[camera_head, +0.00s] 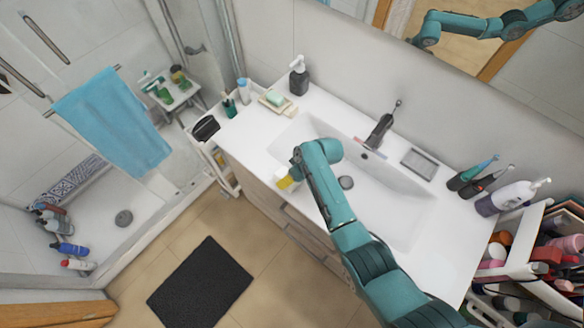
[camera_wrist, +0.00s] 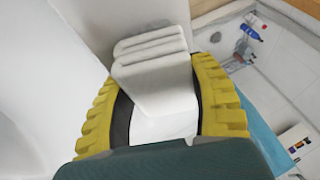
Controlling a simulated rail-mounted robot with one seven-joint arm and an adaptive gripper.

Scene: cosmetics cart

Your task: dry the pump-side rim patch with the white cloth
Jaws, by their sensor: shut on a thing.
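My gripper (camera_head: 289,179) is at the front left edge of the white sink counter (camera_head: 245,130) in the head view, pointing down. In the wrist view its yellow ribbed fingers (camera_wrist: 158,100) are shut on the white cloth (camera_wrist: 150,62), a folded, layered block between them. The cloth's far end is at or just above a white surface; I cannot tell whether it touches. The basin (camera_head: 400,215) lies to the right of my gripper. A dark pump bottle (camera_head: 299,77) stands at the back left of the counter. No wet patch can be made out on the rim.
A soap dish (camera_head: 276,102) sits near the dark pump bottle. The faucet (camera_head: 379,130) rises behind the basin. A grey tray (camera_head: 419,164), toothbrushes (camera_head: 480,175) and a white pump bottle (camera_head: 507,198) stand to the right. The front left counter is mostly clear.

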